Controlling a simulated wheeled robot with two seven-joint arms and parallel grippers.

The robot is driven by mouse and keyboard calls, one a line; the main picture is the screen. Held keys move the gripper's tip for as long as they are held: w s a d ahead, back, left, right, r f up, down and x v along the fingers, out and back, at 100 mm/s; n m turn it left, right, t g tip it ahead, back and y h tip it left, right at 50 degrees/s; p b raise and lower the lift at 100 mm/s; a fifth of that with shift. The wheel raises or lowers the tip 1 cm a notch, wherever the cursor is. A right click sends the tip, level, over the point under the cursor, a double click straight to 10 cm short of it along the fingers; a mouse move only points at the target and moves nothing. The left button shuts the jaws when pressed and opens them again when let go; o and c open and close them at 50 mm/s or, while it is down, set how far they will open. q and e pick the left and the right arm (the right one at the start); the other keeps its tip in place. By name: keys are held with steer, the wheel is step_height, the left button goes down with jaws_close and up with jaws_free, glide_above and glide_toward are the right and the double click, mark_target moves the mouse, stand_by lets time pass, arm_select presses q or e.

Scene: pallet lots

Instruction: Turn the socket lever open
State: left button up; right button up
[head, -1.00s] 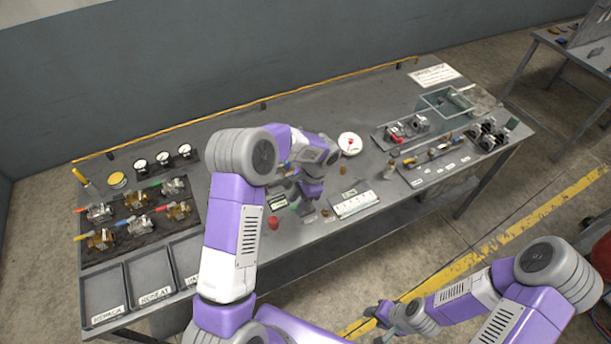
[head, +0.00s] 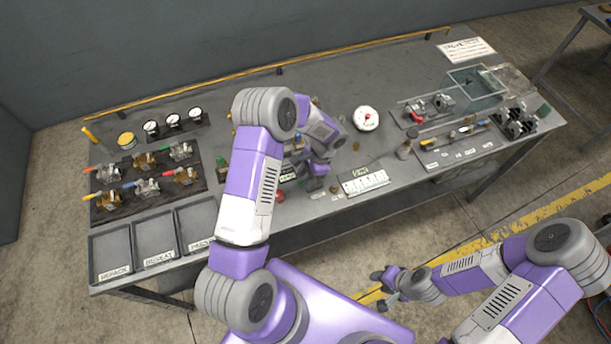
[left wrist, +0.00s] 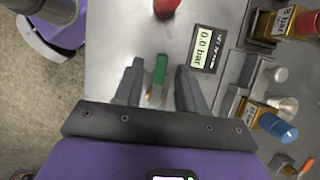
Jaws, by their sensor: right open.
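In the left wrist view a green lever (left wrist: 160,68) lies between the two fingers of my left gripper (left wrist: 161,75). The fingers are apart, with a gap on either side of the lever. The lever points away from my palm, above the grey bench top (left wrist: 115,40). In the head view my left gripper (head: 316,177) is over the front middle of the bench, and my own arm and hand hide the lever. My right gripper (head: 384,286) is open and empty, low in front of the bench over the floor.
A display reading 0.0 bar (left wrist: 207,48) and a red part (left wrist: 166,6) are close by the lever. Brass blocks with a blue knob (left wrist: 284,130) stand to the right. Valves on a dark board (head: 145,182) and labelled trays (head: 110,252) fill the bench's left end.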

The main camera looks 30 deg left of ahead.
arm_select(q)
steer(key=shift+w, duration=0.1)
steer(key=shift+c, duration=0.9)
jaws_close()
